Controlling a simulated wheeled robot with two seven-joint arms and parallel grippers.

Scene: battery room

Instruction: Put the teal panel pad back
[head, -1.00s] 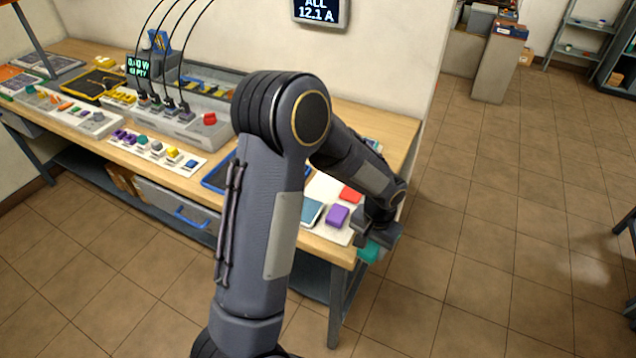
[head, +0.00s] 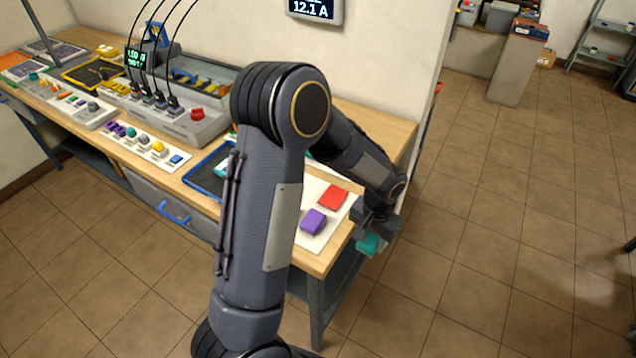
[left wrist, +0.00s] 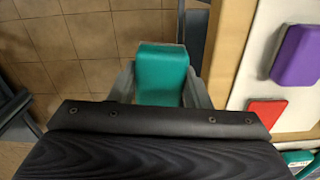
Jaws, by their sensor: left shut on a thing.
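The teal panel pad (head: 368,243) is held by my left gripper (head: 376,232), out past the right end of the wooden bench. In the left wrist view the teal pad (left wrist: 162,74) sits between the two fingers of the gripper (left wrist: 160,85), over the tiled floor and beside the bench edge. A white board (head: 316,241) on the bench carries a purple pad (head: 314,222) and a red pad (head: 333,197). They also show at the right of the left wrist view, the purple pad (left wrist: 299,56) and the red pad (left wrist: 266,112). My right gripper is not in view.
My left arm hides part of the bench (head: 385,130). A blue-rimmed tray (head: 204,180), a grey charger unit (head: 180,118) with cables and a strip of small coloured pieces (head: 145,145) lie further left. The floor (head: 500,220) at the right is open.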

